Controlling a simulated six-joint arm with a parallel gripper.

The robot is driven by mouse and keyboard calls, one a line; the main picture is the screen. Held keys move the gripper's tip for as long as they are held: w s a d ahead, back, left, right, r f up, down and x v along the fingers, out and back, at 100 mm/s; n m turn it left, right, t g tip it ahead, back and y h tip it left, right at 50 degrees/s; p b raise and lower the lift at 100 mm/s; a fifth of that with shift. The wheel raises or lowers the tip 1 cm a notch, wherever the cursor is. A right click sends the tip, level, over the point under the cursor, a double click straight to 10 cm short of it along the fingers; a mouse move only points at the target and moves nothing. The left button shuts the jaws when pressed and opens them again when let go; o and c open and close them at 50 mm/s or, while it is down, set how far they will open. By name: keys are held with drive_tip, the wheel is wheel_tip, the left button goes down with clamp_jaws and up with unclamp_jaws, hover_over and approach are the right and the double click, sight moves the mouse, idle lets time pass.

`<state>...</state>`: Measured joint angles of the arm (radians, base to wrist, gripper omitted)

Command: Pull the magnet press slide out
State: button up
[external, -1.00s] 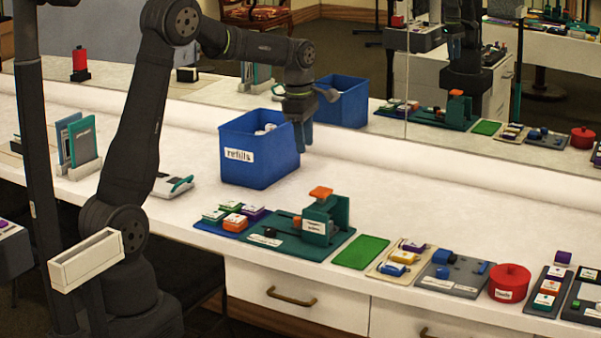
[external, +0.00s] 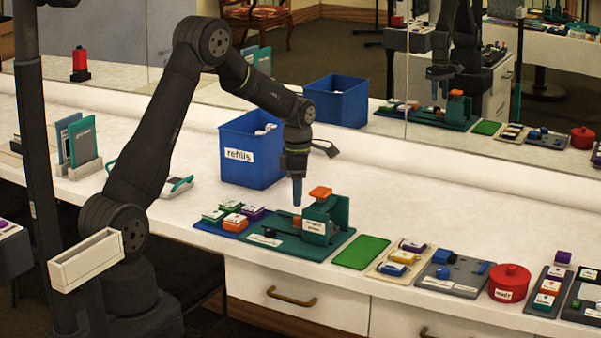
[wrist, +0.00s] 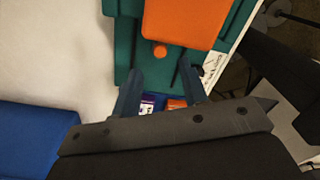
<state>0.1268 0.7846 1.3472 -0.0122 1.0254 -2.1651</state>
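The teal magnet press (external: 325,218) stands upright on a teal base plate (external: 262,244), with a label on its front and an orange block (external: 320,193) on top. A small orange knob (external: 297,222) shows at its left side. My gripper (external: 297,203) points down just above and left of the press. In the wrist view my gripper (wrist: 161,68) is open and empty, its fingers apart. The round orange knob (wrist: 160,51) lies just beyond the fingertips, between their lines. The large orange block (wrist: 185,20) is farther on. I cannot tell the height gap to the knob.
A blue refills bin (external: 250,160) stands behind and left of my gripper. A blue tray (external: 222,228) with small coloured pieces lies left of the press. A green mat (external: 361,252) lies to its right. The white counter behind the press is clear.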

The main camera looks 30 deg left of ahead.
sight(298, 218)
wheel_tip(298, 218, down, 6)
drive_tip(key=shift+f, duration=0.1)
drive_tip(key=shift+c, duration=0.4)
clamp_jaws()
